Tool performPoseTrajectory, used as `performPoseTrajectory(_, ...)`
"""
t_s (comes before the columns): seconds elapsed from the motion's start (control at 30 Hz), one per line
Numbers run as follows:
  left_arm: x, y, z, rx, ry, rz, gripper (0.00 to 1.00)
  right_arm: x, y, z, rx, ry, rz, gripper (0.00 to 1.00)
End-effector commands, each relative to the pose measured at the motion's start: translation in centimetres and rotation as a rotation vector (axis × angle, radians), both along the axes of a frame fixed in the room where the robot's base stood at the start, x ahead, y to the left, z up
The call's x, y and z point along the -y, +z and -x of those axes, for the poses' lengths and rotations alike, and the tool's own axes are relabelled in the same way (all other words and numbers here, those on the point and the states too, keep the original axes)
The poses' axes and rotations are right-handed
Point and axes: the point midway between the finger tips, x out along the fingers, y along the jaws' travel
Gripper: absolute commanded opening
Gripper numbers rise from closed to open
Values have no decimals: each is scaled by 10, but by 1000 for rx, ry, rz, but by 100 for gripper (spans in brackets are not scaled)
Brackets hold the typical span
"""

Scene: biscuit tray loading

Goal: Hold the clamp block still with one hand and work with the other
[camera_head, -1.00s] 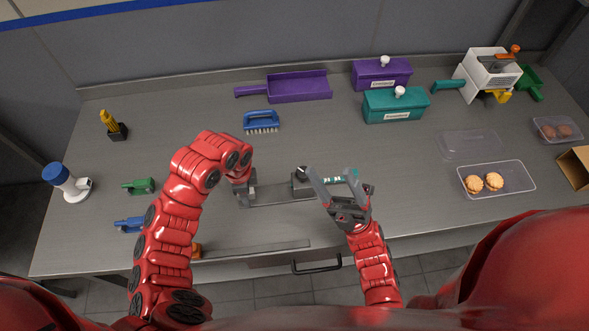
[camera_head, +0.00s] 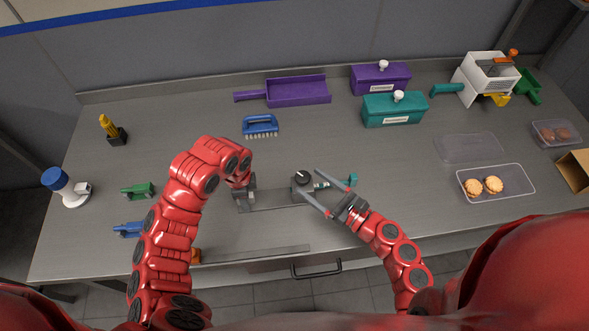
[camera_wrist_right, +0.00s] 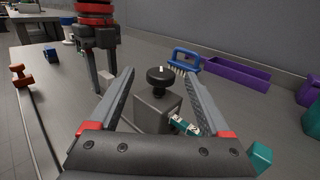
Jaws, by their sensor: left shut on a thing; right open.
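The clamp block (camera_head: 302,184) is a grey block with a round black knob on top, at the right end of a flat grey plate (camera_head: 280,198). It also shows in the right wrist view (camera_wrist_right: 150,118). My left gripper (camera_head: 243,198) is shut on a small grey upright piece (camera_wrist_right: 106,83) at the plate's left end. My right gripper (camera_head: 307,180) is open, its fingers reaching to either side of the knobbed block; I cannot tell if they touch it. A teal and white piece (camera_head: 322,185) extends right from the block, partly hidden behind a finger; its teal end (camera_head: 353,179) shows beyond.
A blue brush (camera_head: 261,124) and purple scoop (camera_head: 297,91) lie behind. Purple (camera_head: 380,78) and teal (camera_head: 394,109) boxes stand at the back. A clear tray (camera_head: 515,182) with two biscuits is at right. Green and blue tools lie at left. The table's middle is largely clear.

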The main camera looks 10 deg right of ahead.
Motion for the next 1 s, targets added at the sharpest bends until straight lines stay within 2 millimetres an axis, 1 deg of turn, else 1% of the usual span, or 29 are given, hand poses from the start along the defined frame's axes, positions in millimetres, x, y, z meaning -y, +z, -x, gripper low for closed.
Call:
performPoseTrajectory(0.03,-2,-6,2,-7,4,-3,0,-9,-1,-8,3,7,-1,81)
performPoseTrajectory(0.1,-2,-6,2,-7,4,-3,0,-19,-1,-19,2,8,-3,81)
performPoseTrajectory(0.3,-2,-6,2,-8,4,-3,0,-38,-2,-42,-2,3,-4,81)
performPoseTrajectory(0.47,-2,-6,3,-8,4,-3,0,-45,-2,-50,-2,3,-2,81)
performPoseTrajectory(0.73,-2,-6,3,-9,4,-3,0,-46,-2,-51,-3,2,-3,81)
performPoseTrajectory(0.87,-2,-7,3,-10,4,-3,0,-46,-2,-50,-3,2,-3,58)
performPoseTrajectory(0.9,-2,-7,3,-10,4,-3,0,-45,-2,-50,-3,2,-3,51)
performPoseTrajectory(0.97,-2,-7,3,-10,4,-3,0,-45,-3,-50,-3,2,-3,40)
performPoseTrajectory(1.0,-2,-7,3,-10,4,-4,0,-46,-3,-50,-3,3,-3,33)
